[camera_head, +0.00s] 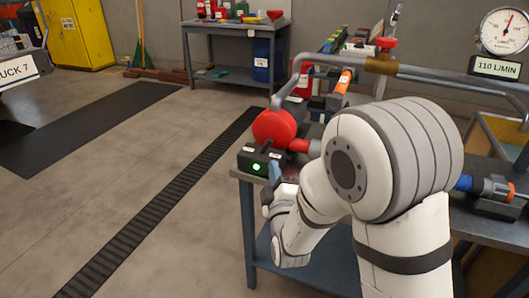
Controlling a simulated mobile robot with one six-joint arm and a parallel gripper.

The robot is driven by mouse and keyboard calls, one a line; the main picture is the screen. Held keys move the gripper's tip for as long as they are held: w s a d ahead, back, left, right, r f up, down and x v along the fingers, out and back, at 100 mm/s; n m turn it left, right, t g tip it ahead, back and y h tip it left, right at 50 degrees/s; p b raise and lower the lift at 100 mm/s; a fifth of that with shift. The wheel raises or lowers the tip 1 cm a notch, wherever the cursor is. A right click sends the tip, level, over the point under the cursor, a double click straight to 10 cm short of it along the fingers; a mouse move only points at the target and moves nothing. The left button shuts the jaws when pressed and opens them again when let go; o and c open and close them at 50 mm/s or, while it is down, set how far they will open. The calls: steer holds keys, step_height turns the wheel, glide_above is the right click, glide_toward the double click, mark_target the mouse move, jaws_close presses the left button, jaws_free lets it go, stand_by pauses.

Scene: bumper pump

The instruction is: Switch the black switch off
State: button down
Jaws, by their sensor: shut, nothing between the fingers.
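A small black box (250,158) with a lit green lamp (256,167) sits at the near left corner of the workbench; I take it to be the black switch. A small blue-grey piece shows at the fingertips. I cannot tell whether the fingers touch the box. My white arm hides part of the gripper and the bench behind it.
A red round pump (274,127) with a red pipe stands just behind the box on the workbench (246,215). Metal pipes with a red valve handle (386,43) run above. A gauge (504,32) reading over a "110 L/MIN" label is at the upper right. Open floor lies left.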

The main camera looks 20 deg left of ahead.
mark_target(269, 145)
steer(key=x, duration=0.6)
